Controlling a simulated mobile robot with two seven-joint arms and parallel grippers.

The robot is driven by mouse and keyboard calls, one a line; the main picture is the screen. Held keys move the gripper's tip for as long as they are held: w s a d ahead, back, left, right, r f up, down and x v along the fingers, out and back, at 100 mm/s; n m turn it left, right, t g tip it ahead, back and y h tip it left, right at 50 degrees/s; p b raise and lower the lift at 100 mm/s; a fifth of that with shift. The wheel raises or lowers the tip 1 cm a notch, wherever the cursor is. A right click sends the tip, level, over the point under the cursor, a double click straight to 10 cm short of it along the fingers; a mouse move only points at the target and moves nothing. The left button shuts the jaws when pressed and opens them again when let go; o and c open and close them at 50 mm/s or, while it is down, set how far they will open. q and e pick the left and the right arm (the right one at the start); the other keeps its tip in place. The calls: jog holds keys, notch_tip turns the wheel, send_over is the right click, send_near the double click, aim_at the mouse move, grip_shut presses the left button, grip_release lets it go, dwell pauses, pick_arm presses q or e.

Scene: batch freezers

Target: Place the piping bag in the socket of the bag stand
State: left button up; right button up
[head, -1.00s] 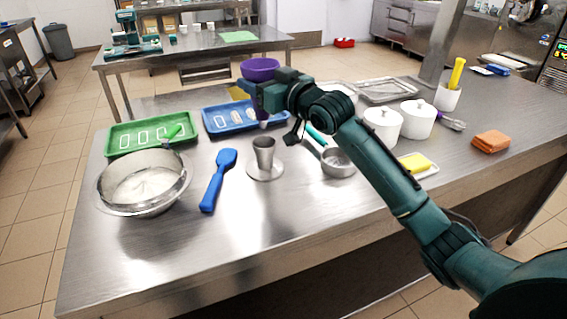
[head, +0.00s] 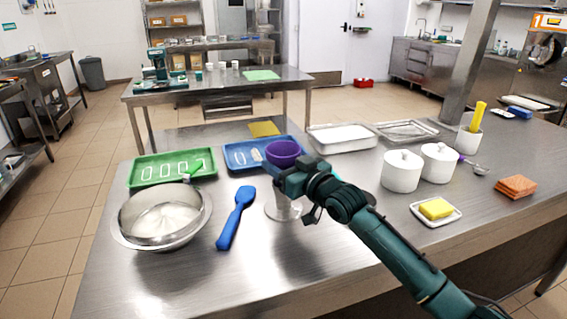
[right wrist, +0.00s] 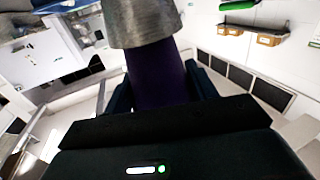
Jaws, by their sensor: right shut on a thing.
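The purple piping bag (head: 284,152) is upright in my right gripper (head: 287,178), at the bag stand, with its wide top above the fingers. My right gripper is shut on the bag. The metal bag stand (head: 283,212) has a round base on the table and shows just below the gripper, partly covered by it. In the right wrist view, the bag (right wrist: 160,80) runs between the fingers to the stand's grey metal cup (right wrist: 143,22). The bag's lower end is hidden by the cup's rim and looks to be inside it. My left gripper is out of view.
A blue spatula (head: 236,216) and a steel bowl (head: 124,232) lie left of the stand. A green tray (head: 135,181) and a blue tray (head: 232,165) are behind. The front table area is clear.

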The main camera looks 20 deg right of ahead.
jog(key=shift+f, duration=0.15)
jog(key=o, duration=1)
jog(key=shift+r, duration=0.25)
jog(key=shift+b+v, duration=0.35)
jog(key=shift+v, duration=5.65)
jog(key=shift+f, duration=0.1)
